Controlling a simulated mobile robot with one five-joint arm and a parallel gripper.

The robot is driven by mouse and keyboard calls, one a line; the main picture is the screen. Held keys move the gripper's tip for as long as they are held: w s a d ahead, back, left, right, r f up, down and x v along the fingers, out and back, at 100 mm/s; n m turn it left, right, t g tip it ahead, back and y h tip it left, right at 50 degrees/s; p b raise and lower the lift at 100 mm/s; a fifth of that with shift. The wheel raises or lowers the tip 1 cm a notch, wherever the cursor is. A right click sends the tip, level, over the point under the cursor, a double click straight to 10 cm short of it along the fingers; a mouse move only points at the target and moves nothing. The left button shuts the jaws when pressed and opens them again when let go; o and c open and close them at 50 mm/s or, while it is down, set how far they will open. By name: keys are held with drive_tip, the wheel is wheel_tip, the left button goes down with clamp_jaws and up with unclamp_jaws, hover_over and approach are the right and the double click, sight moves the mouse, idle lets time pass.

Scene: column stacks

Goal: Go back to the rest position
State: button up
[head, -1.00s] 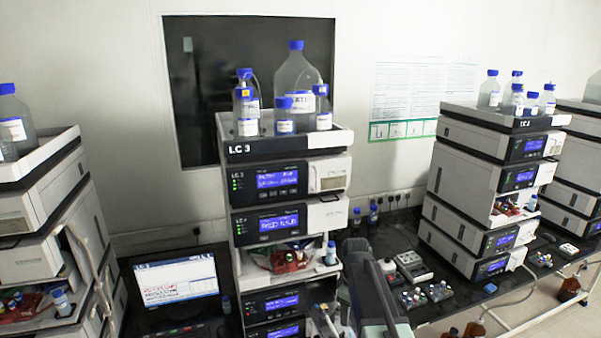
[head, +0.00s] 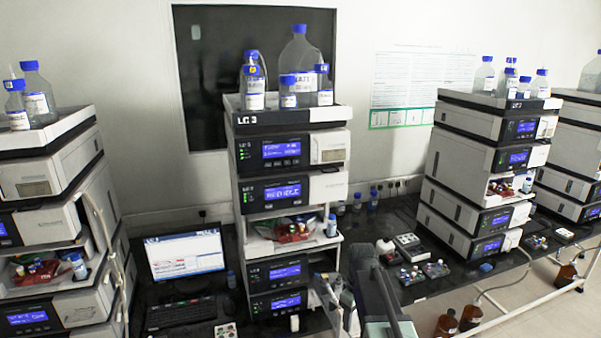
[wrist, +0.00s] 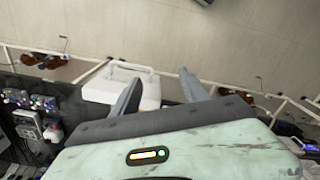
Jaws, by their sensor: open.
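My gripper (wrist: 160,77) shows in the wrist view with its two dark fingers apart and nothing held between them. A white boxy shape with a bar like a handle (wrist: 120,86) lies beyond the fingers, and I cannot tell its distance. The gripper's fingers cannot be made out in the head view, where my arm reaches up from the bottom edge, right of the middle column stack (head: 290,170).
Another stack (head: 490,170) stands at the right and one (head: 50,200) at the left. A laptop (head: 187,255) sits on the dark bench. Small vial racks (head: 423,272) and brown bottles (head: 470,317) are near the front right. Open floor shows in the wrist view (wrist: 240,45).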

drive_tip(key=s+f+m+b, duration=0.4)
drive_tip(key=s+f+b, duration=0.1)
drive_tip(key=f+b, duration=0.3)
drive_tip(key=s+f+m+b, duration=0.4)
drive_tip(key=s+f+b, duration=0.2)
drive_tip(key=f+b, duration=0.2)
wheel_tip(320, 180, down, 2)
drive_tip(key=shift+s+d+f, duration=0.1)
drive_tip(key=shift+s+d, duration=0.05)
drive_tip(key=shift+d, duration=0.1)
